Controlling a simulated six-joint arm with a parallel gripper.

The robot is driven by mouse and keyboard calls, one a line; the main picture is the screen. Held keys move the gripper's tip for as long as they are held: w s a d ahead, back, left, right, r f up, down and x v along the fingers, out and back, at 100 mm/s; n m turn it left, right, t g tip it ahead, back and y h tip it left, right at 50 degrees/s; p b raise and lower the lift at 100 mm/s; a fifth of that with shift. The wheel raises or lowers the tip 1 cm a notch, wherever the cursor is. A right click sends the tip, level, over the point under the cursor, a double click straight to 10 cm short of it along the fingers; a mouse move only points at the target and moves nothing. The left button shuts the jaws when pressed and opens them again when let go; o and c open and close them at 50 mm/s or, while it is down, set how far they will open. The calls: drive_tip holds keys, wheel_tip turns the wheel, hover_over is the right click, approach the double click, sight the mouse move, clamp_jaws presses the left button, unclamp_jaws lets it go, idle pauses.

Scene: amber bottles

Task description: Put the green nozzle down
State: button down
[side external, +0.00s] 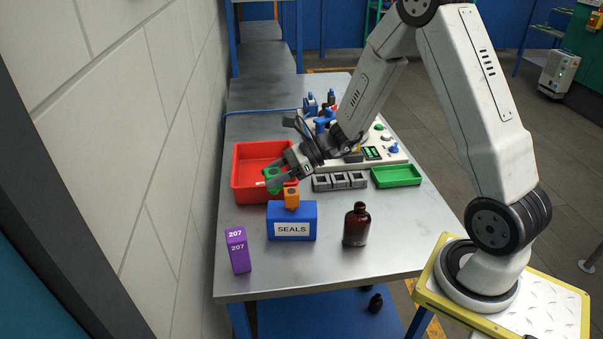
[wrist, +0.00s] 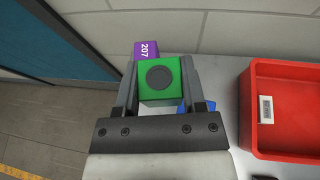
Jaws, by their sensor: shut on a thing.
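The green nozzle (side external: 272,178) is held between the jaws of my gripper (side external: 278,180). In the wrist view the nozzle (wrist: 161,82) is a green block with a dark round mark on its face, and a finger of my gripper (wrist: 160,85) lies on each side of it. In the side external view it is raised, in front of the near part of the red tray and above and behind an orange block (side external: 292,198). Part of the nozzle is covered by the gripper.
The orange block sits on a blue SEALS box (side external: 291,232). A purple 207 box (side external: 238,250) stands at the left and an amber bottle (side external: 356,225) at the right. The red tray (side external: 240,183), a grey rack (side external: 340,182) and a green tray (side external: 396,176) are behind.

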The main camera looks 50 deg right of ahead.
drive_tip(key=shift+w+a+r, duration=0.1)
drive_tip(key=shift+r, duration=0.05)
drive_tip(key=shift+w+r+m+t, duration=0.25)
drive_tip(key=shift+r+m+t, duration=0.05)
drive_tip(key=shift+r, duration=0.05)
drive_tip(key=shift+w+r+m+t+h, duration=0.25)
drive_tip(key=shift+r+m+t+h, duration=0.45)
drive_tip(key=shift+r+m+h, duration=0.65)
drive_tip(key=shift+w+r+m+t+h, duration=0.2)
drive_tip(key=shift+r+m+t+h, duration=0.65)
drive_tip(key=shift+r, duration=0.95)
drive_tip(key=shift+w+r+m+t+h, duration=0.25)
drive_tip(key=shift+r+m+t+h, duration=0.3)
drive_tip(key=shift+r+m+h, duration=0.85)
drive_tip(key=shift+r, duration=0.15)
drive_tip(key=shift+n, duration=0.3)
